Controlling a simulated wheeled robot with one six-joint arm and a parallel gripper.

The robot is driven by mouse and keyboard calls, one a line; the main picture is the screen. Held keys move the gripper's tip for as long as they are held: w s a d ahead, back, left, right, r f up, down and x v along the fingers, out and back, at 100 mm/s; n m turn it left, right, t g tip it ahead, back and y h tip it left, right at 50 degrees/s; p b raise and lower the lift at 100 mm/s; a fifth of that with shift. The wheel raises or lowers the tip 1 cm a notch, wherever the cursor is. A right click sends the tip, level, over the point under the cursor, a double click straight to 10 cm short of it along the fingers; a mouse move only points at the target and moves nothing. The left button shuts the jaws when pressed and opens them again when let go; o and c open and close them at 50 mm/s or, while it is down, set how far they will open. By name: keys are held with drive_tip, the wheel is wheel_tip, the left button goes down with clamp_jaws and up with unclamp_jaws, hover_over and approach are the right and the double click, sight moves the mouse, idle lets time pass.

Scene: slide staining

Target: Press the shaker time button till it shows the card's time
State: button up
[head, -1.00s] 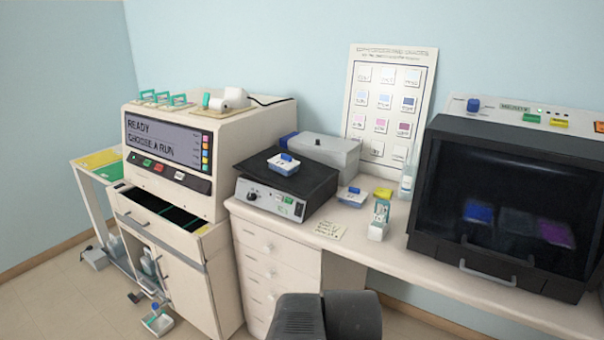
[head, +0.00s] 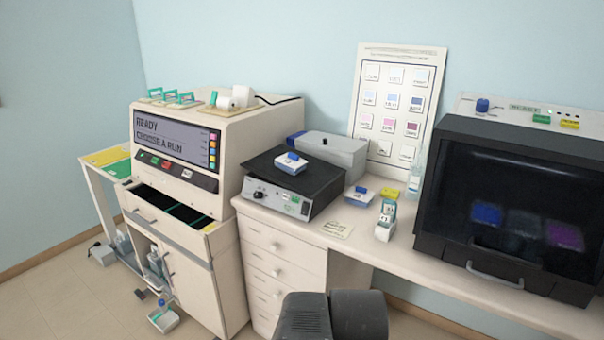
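The shaker (head: 290,183) is a grey box with a dark flat top, standing on the white counter. A small blue-and-white container (head: 291,162) sits on its top. Its front panel has a dark knob (head: 259,193) and a small green display with buttons (head: 293,203); the digits are too small to read. A pale card (head: 337,229) lies on the counter in front and to the right of the shaker; its writing is not legible. Dark rounded parts of my own arm show at the bottom centre. My gripper's fingers are not visible.
A staining machine (head: 179,149) reading "READY CHOOSE A RUN" stands left, its drawer (head: 167,214) open. A dark-windowed cabinet (head: 520,200) stands right.

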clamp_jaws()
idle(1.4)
